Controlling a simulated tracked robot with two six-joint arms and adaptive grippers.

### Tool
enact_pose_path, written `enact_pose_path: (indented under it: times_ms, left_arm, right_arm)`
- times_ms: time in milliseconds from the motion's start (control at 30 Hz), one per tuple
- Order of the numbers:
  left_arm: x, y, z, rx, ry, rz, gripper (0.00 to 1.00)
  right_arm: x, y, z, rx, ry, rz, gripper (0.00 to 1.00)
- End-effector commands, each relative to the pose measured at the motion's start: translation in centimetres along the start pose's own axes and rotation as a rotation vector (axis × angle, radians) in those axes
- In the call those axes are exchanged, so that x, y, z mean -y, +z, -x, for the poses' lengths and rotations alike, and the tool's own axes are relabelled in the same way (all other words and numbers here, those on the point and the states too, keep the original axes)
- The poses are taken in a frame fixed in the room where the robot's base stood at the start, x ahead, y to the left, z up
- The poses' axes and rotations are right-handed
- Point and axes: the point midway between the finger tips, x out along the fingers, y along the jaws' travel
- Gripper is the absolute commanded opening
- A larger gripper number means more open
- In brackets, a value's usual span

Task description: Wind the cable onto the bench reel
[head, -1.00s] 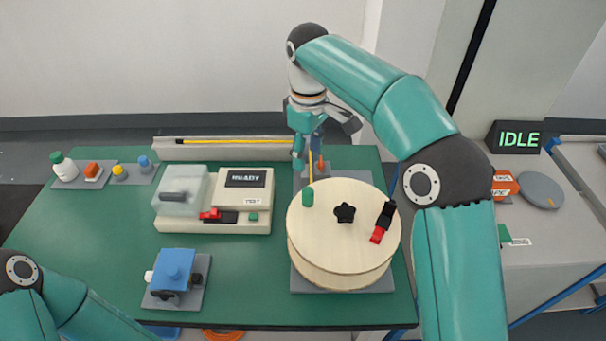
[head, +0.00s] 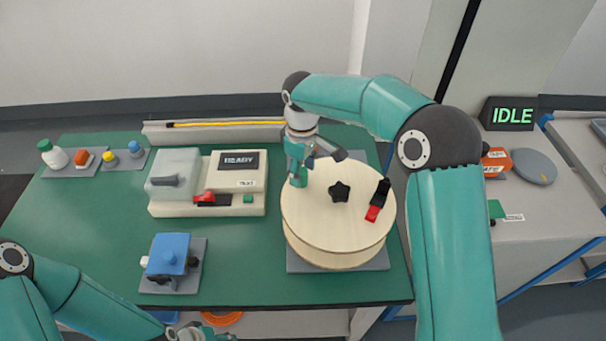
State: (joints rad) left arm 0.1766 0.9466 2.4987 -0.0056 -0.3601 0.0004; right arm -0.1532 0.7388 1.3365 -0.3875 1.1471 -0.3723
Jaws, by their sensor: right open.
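The bench reel (head: 330,218) is a pale wooden drum on a grey plate, with a black star knob (head: 339,192) at its centre and a black and red clip (head: 378,200) at its right. Its green handle (head: 300,182) is at the left rim. My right gripper (head: 298,176) is open at that handle, its fingers partly covering it; contact is unclear. The yellow cable (head: 230,124) shows in a grey trough at the back; any stretch near the reel is hidden behind my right gripper. My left gripper (head: 200,334) is only partly in view at the bottom edge.
A machine (head: 240,185) reading READY stands left of the reel. A blue device (head: 168,256) sits at the front. Small bottles and knobs stand on a grey strip (head: 75,171) at far left. An IDLE display (head: 512,115) is at right. Green table between is clear.

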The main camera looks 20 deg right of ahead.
Motion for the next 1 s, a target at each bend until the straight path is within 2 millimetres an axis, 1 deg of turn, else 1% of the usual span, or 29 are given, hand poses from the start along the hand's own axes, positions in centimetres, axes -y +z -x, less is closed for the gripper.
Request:
enact_pose_path:
  times_ms: [33,100,200,533,567,800,867,900,1000]
  left_arm:
    - [-0.1,0.0,0.1,0.000,0.000,0.000,0.40]
    - [-0.1,0.0,0.2,0.000,0.000,0.000,0.40]
    - [-0.1,0.0,0.2,0.000,0.000,0.000,0.40]
    - [-0.1,0.0,0.2,0.000,0.000,0.000,0.40]
    - [-0.1,0.0,0.2,0.000,0.000,0.000,0.40]
    - [-0.1,0.0,0.2,0.000,0.000,0.000,0.40]
    - [-0.1,0.0,0.2,0.000,0.000,0.000,0.40]
    - [-0.1,0.0,0.2,0.000,0.000,0.000,0.40]
    - [-0.1,0.0,0.2,0.000,0.000,0.000,0.40]
  right_arm:
    - [0.0,0.1,-0.7,0.004,-0.002,0.000,0.56]
    - [0.0,0.0,-1.4,0.003,-0.001,0.000,0.56]
    - [0.0,0.0,-2.0,0.001,0.000,0.001,0.56]
    - [0.0,0.0,-2.4,0.001,0.000,0.001,0.56]
    - [0.0,0.0,-2.4,0.001,0.000,0.001,0.52]
    - [0.0,0.0,-2.3,0.000,0.000,0.001,0.12]
    - [0.0,0.0,-2.3,0.000,0.000,0.001,0.02]
    - [0.0,0.0,-2.3,0.000,0.000,0.001,0.00]
    - [0.0,0.0,-2.3,0.000,0.000,0.001,0.00]
